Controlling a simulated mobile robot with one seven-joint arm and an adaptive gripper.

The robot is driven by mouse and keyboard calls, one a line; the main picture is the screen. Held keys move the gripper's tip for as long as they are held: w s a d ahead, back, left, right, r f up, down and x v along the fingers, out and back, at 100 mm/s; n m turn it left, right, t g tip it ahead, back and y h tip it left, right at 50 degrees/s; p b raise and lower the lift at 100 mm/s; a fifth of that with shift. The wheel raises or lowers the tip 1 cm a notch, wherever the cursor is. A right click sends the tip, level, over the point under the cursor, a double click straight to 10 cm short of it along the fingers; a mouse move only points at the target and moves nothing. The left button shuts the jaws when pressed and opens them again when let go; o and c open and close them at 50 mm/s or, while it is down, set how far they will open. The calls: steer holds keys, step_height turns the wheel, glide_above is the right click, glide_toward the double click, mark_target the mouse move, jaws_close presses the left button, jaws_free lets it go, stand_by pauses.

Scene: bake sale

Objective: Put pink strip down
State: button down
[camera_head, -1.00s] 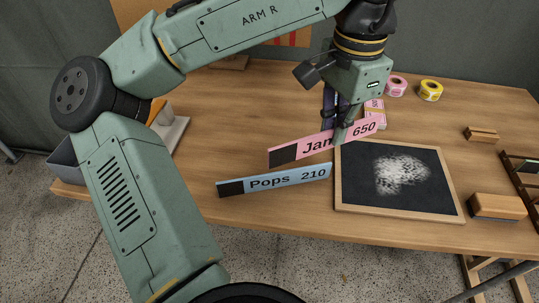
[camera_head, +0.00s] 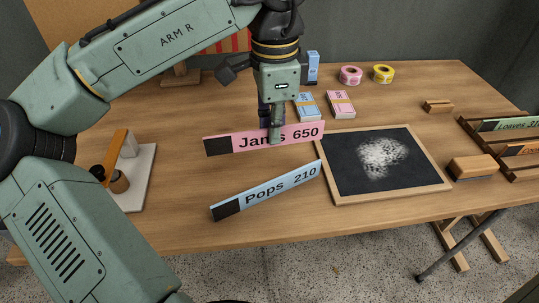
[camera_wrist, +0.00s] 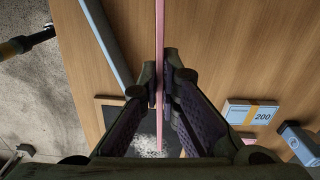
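The pink strip (camera_head: 299,133), lettered "Jams 650" with a black left end, is held by my gripper (camera_head: 275,138). One finger covers part of its lettering. In the wrist view the pink strip (camera_wrist: 159,40) runs edge-on between the two fingertips of my gripper (camera_wrist: 166,85), which are shut on it. The blue strip (camera_head: 266,190), "Pops 210", lies in front of it, tilted up to the right; the blue strip also shows in the wrist view (camera_wrist: 104,38). I cannot tell whether the pink strip touches the table.
A wood-framed chalkboard (camera_head: 430,190) with a white smudge lies to the right. An eraser block (camera_head: 473,168) and a slotted rack (camera_head: 505,163) stand beyond it. Blue (camera_head: 306,107) and pink (camera_head: 341,104) ticket stacks and tape rolls (camera_head: 350,75) are behind. Bare table lies left of the blue strip.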

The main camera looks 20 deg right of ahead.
mark_target(273, 146)
steer(key=shift+f, duration=2.9)
steer(key=shift+f, duration=0.1)
steer(key=c, duration=1.8)
jaws_free()
step_height(273, 146, up, 12)
steer(key=shift+r+p, duration=0.15)
steer(key=shift+p, duration=0.2)
